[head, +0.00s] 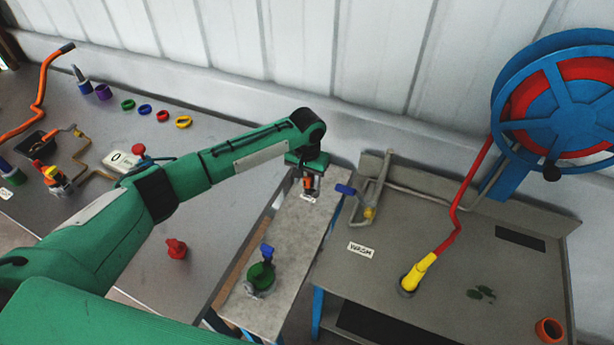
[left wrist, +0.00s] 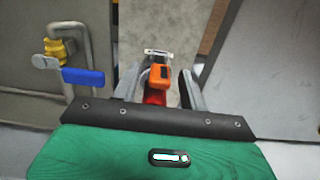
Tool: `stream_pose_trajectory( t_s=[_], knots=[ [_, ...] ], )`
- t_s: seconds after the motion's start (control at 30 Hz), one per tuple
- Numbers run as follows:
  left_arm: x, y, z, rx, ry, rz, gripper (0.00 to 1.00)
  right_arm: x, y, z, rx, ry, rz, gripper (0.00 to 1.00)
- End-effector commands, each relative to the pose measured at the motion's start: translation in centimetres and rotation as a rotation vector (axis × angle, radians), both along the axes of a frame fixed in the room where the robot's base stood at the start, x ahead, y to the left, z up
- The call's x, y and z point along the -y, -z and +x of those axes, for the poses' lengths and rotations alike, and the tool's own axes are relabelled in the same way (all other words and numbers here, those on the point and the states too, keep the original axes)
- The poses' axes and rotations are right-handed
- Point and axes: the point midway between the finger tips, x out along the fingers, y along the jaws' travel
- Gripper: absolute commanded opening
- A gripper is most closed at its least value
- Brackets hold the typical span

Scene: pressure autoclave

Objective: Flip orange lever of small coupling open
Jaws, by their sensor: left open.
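The small coupling's orange lever (left wrist: 160,75) shows in the left wrist view, above a red part (left wrist: 155,97) of the coupling. A pale metal piece shows just beyond it. In the head view the orange lever (head: 308,183) is a small patch beneath my left wrist, mostly covered by it. My left gripper (left wrist: 158,78) is open, with one finger on each side of the lever and red part. Gaps show at both sides, wider at the right finger. Whether the fingertips touch anything lower down is hidden. My right gripper is in neither view.
A blue-handled valve (left wrist: 83,76) on a bent pipe stands close to the left finger in the wrist view. In the head view, a green coupling with a blue lever (head: 262,275) sits nearer on the same narrow bench (head: 285,235). A blue hose reel (head: 553,110) stands right.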

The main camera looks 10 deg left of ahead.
Motion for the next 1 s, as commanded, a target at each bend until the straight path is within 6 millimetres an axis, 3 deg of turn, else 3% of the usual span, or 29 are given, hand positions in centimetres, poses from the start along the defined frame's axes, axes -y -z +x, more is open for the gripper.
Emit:
stream_pose_trajectory(
  t_s=[0.27,0.5,0.77,1.0],
  knots=[
    [0.0,0.2,0.0,0.0,0.001,0.0,0.44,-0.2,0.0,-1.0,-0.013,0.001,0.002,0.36],
    [0.0,0.2,0.0,0.0,0.001,0.0,0.0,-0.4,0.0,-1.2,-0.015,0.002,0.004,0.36],
    [0.0,0.1,-0.1,0.007,0.001,0.0,0.0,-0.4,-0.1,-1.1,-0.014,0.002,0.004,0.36],
    [-0.1,0.0,-0.8,0.077,0.001,-0.016,0.0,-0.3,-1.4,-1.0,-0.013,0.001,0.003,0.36]
  ],
)
